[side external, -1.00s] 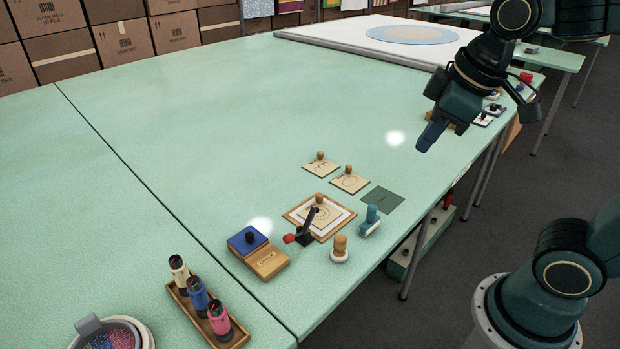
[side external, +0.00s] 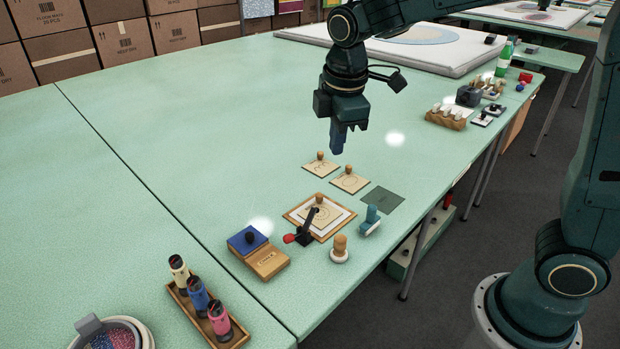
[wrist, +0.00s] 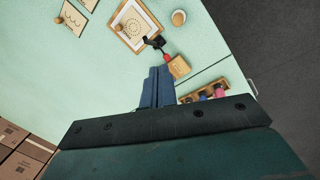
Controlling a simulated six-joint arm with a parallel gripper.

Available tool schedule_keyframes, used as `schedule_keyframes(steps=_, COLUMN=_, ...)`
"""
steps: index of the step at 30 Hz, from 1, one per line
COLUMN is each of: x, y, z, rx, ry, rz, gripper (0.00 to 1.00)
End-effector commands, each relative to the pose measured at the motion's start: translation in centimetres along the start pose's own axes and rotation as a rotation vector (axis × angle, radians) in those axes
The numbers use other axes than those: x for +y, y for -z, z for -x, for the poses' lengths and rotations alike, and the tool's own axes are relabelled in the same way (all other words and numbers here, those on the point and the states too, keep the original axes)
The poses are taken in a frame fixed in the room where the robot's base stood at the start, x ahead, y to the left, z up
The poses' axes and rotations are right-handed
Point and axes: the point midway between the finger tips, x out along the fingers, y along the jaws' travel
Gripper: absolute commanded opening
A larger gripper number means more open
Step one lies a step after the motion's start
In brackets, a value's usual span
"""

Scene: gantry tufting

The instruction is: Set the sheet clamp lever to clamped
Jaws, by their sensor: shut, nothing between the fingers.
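The sheet clamp lever (side external: 303,231) is a dark arm with a red knob. It stands at the front left edge of a wooden frame (side external: 338,232) holding a white sheet and a round-patterned plate with a peg. The lever leans, with the knob low at the left, away from the sheet. In the wrist view the red-tipped lever (wrist: 155,43) shows beside the frame (wrist: 151,15). My gripper (side external: 338,150) is shut and empty, pointing down, above and behind the frame, well clear of the lever. In the wrist view its blue fingers (wrist: 157,85) are together.
Two pegged pattern plates (side external: 321,163) (side external: 349,180) lie behind the frame. A teal-handled tool (side external: 370,220) and a wooden-knobbed stamp (side external: 340,248) stand to its right and front. A blue-topped wooden block (side external: 257,252) sits left. A bottle tray (side external: 228,336) is nearer. The table's middle is clear.

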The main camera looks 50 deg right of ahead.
Motion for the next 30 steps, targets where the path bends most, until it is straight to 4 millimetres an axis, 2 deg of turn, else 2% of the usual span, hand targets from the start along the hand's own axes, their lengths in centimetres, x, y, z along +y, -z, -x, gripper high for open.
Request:
schedule_keyframes(steps=9, x=1.7, y=4.1, z=-4.3, rx=-0.061, ry=0.053, rz=0.241, gripper=0.00)
schedule_keyframes(steps=18, x=2.4, y=7.2, z=-8.4, rx=-0.105, ry=0.102, rz=0.441, gripper=0.00)
schedule_keyframes(steps=24, x=2.6, y=8.2, z=-9.9, rx=-0.118, ry=0.120, rz=0.511, gripper=0.00)
schedule_keyframes(steps=30, x=2.6, y=8.4, z=-10.3, rx=-0.121, ry=0.125, rz=0.529, gripper=0.00)
